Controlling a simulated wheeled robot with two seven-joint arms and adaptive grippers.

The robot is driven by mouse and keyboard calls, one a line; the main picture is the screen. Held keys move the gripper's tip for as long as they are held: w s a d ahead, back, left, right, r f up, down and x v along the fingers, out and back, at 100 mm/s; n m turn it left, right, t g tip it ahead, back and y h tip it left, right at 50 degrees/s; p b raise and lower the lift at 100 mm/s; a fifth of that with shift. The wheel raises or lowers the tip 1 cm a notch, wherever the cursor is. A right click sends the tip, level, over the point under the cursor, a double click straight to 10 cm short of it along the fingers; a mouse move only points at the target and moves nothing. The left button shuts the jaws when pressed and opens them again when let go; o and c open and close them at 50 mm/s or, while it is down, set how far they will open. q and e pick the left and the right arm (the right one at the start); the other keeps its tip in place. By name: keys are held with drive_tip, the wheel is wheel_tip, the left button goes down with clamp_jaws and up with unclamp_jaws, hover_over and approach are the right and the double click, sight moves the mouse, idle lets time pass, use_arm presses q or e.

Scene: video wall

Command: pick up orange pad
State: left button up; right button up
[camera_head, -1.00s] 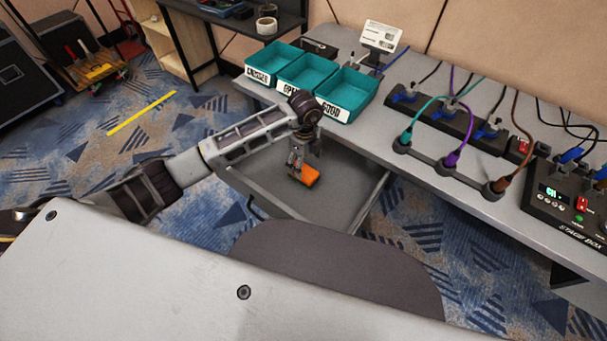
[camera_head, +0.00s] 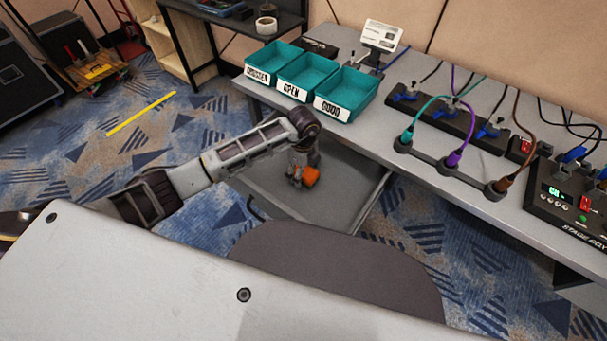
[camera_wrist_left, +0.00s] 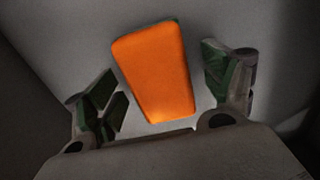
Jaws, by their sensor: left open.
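The orange pad (camera_head: 311,177) lies in the open grey drawer (camera_head: 335,213) under the bench. My left gripper (camera_head: 297,178) reaches down into the drawer right at the pad and partly hides it in the head view. In the left wrist view the pad (camera_wrist_left: 157,72) lies between the two spread fingers of my left gripper (camera_wrist_left: 160,88), tilted a little. Gaps show on both sides of the pad, so the fingers look apart from it. A dark green edge shows along the pad's top. My right gripper is not in view.
Three teal bins (camera_head: 347,91) with labels stand on the bench above the drawer. Cables and a stage box (camera_head: 568,195) occupy the bench (camera_head: 410,170) to the right. The drawer's walls surround my gripper closely.

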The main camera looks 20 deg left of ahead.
use_arm(q)
drive_tip(key=shift+f, duration=0.2)
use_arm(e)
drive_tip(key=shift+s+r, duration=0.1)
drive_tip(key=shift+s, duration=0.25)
use_arm(q)
drive_tip(key=shift+c, duration=0.5)
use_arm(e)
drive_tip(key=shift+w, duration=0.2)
use_arm(q)
drive_tip(key=c, duration=1)
drive_tip(key=shift+r, duration=0.1)
drive_tip(key=shift+r, duration=0.5)
wheel_tip(320, 180, up, 9)
drive_tip(key=shift+f+p, duration=0.1)
drive_tip(key=shift+p, duration=0.75)
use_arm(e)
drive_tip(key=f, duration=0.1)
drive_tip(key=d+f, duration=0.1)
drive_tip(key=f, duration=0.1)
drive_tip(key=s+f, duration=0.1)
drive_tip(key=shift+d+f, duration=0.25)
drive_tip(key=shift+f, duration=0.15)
